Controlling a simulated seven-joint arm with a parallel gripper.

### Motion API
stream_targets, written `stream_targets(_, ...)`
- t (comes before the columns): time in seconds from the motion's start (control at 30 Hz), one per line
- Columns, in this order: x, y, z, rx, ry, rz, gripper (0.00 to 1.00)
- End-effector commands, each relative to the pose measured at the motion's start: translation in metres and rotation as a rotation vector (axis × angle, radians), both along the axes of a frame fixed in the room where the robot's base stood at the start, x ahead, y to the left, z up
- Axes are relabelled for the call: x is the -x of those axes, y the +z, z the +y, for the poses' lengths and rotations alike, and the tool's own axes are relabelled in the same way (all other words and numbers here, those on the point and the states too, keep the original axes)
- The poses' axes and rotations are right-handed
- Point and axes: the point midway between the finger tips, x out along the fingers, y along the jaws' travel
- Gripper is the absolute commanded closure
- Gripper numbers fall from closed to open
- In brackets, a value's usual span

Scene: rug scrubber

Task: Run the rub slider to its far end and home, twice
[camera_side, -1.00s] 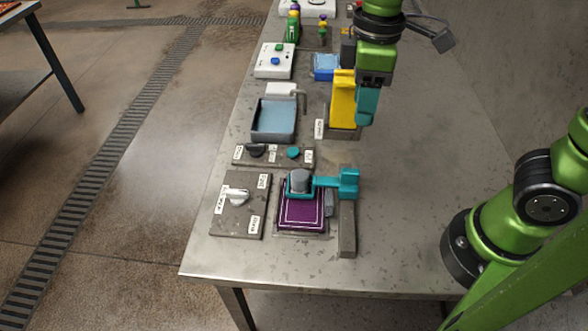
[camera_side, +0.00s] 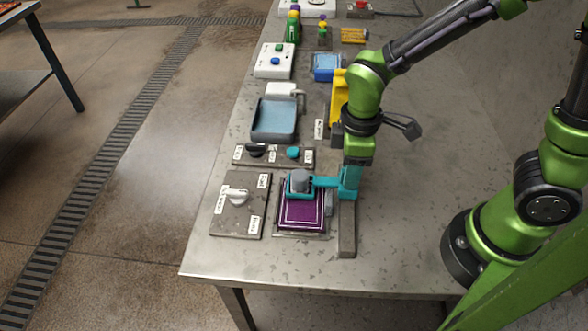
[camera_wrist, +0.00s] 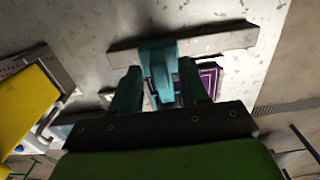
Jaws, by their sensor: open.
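The rub slider is a teal carriage (camera_side: 325,182) on a grey rail (camera_side: 347,235). The carriage is at the rail's back end in the side view. My gripper (camera_side: 350,180) points down at the carriage's right end. In the wrist view its teal fingers (camera_wrist: 160,92) are apart, one on each side of the teal slider block (camera_wrist: 158,62). I cannot tell whether they touch it. The rug (camera_wrist: 208,78) is partly hidden behind a finger.
A panel with a white knob (camera_side: 237,196) lies left of the rug. A strip with a black knob and a teal knob (camera_side: 293,152) lies behind it. A blue-grey tray (camera_side: 274,120) and a yellow block (camera_side: 338,95) stand farther back. The table right of the rail is clear.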

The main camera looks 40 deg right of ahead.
Motion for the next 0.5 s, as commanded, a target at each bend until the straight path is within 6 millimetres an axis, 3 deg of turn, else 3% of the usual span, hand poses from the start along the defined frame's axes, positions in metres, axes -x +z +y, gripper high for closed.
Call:
stream_targets(0.4,-0.0001,-0.0105,-0.0001,0.0,0.0,-0.001,0.55)
stream_targets(0.5,-0.0001,-0.0104,-0.0001,0.0,0.0,-0.001,0.68)
